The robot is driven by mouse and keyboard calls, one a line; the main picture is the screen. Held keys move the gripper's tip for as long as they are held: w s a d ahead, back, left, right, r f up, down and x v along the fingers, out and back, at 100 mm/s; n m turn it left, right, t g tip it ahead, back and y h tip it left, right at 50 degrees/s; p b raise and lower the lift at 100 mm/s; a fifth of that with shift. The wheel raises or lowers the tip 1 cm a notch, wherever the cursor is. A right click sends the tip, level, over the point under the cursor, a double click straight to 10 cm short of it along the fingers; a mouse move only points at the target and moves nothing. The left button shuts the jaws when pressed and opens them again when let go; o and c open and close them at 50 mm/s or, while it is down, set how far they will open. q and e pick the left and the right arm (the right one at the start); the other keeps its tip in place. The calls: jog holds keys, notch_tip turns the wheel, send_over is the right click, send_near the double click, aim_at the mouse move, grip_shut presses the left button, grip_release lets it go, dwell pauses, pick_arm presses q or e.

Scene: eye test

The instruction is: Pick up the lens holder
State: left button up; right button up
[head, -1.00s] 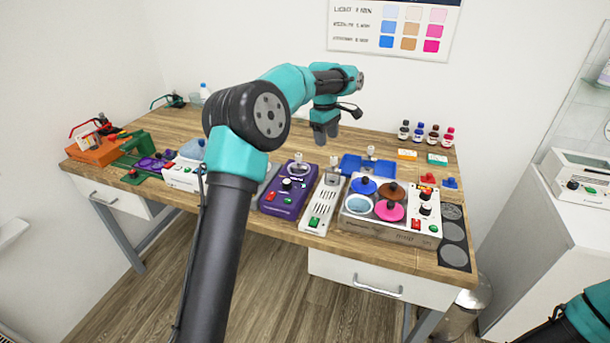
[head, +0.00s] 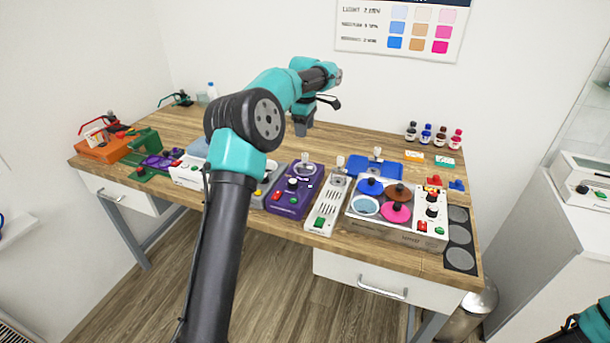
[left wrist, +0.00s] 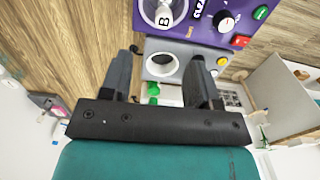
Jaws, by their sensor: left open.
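I cannot tell for sure which part is the lens holder. Small upright metal-and-clear pieces stand at the back of the purple device (head: 290,200), the white slotted device (head: 326,208) and the blue tray (head: 395,171). My left gripper (head: 302,130) hangs above the table behind the purple device, pointing down. In the left wrist view its two fingers (left wrist: 160,62) are apart with nothing held between them. Beyond them lie a grey device (left wrist: 182,47) with a round ring and the purple device (left wrist: 215,10) with a ring marked B. My right gripper is out of view.
A white box (head: 410,233) with several coloured lids stands right of the slotted device. Small bottles (head: 426,134) stand at the back right. An orange box (head: 103,150) is at the far left. The back middle of the wooden table (head: 350,137) is clear.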

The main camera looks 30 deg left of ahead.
aim_at(305, 162)
pick_arm(q)
notch_tip(305, 162, down, 9)
jog(key=shift+r, duration=0.2)
dwell(0.3)
jog(key=shift+s+d+f, duration=0.15)
jog(key=shift+f, duration=1.15)
jog(key=shift+s+d+f, duration=0.1)
jog(key=shift+f, duration=1.2)
grip_shut()
